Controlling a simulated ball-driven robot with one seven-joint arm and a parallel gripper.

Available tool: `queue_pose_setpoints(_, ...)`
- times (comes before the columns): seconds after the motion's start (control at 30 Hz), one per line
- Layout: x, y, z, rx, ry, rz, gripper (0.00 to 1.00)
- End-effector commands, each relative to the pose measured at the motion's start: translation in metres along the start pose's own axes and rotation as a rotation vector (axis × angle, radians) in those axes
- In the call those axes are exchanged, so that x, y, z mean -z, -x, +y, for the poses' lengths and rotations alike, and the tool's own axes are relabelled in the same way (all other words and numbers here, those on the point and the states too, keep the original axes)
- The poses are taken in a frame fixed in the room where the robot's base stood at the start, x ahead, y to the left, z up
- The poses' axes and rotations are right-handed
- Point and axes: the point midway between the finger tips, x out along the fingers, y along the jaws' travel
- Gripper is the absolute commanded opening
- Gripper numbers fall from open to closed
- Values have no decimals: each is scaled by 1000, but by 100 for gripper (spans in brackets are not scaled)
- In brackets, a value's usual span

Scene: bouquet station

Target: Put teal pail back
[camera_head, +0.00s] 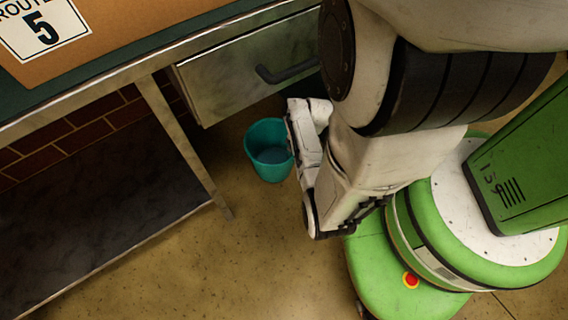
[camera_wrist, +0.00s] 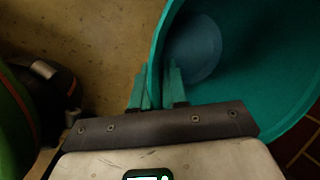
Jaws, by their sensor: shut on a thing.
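The teal pail (camera_head: 268,152) is upright below the table's drawer in the head view, with its open mouth facing up. It looks empty, with a bluish bottom. My gripper (camera_head: 291,140) is at the pail's right side in the head view. In the wrist view, my gripper (camera_wrist: 159,88) is shut on the wall of the pail (camera_wrist: 245,75), one finger inside and one outside. The fingertips look teal. I cannot tell whether the pail's base touches the floor.
A metal table with a drawer (camera_head: 235,78) stands above and to the left. Its leg (camera_head: 180,140) and a dark lower shelf (camera_head: 90,190) are left of the pail. A cardboard box (camera_head: 110,30) sits on top. Floor (camera_head: 230,265) in front is clear.

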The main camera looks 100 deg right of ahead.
Motion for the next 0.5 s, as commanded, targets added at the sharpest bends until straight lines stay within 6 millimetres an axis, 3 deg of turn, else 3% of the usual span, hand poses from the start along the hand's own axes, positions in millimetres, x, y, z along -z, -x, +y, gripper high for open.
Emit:
queue_pose_setpoints(0.03,5,-15,-3,1,1,1,0)
queue_pose_setpoints(0.2,12,-35,-16,1,0,1,0)
queue_pose_setpoints(0.5,16,-47,-25,2,0,1,0)
